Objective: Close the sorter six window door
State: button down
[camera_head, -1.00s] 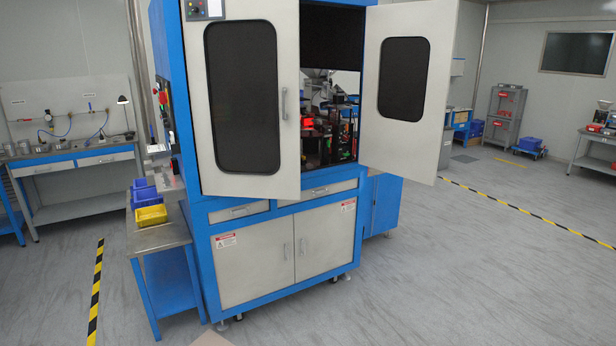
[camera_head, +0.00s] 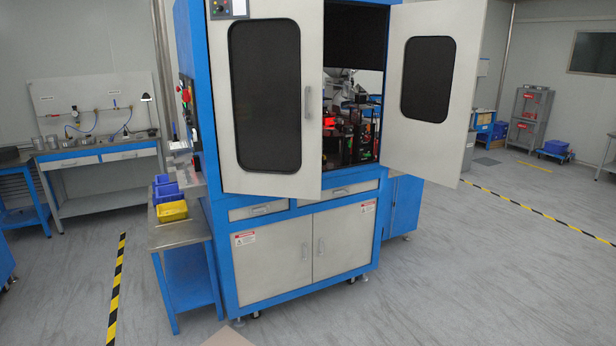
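The sorter (camera_head: 217,212) is a tall blue cabinet with pale panels in the middle of the view. Its upper front has two window doors with dark panes. The left window door (camera_head: 311,62) stands partly open, its free edge swung out toward me, with a vertical handle (camera_head: 308,102) near that edge. The right window door (camera_head: 466,60) stands wide open to the right. Between them the dark interior with machinery (camera_head: 349,130) shows. The lower cupboard doors (camera_head: 272,262) and the drawers above them are shut.
A side table (camera_head: 182,237) with yellow and blue bins (camera_head: 172,210) stands against the sorter's left side. A workbench (camera_head: 105,157) is at the back left. The floor (camera_head: 440,290) in front and to the right is clear, with yellow-black tape lines.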

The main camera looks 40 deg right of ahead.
aim_at(267, 56)
jog(key=u, duration=0.05)
jog(key=i, duration=1)
jog(key=z, duration=0.05)
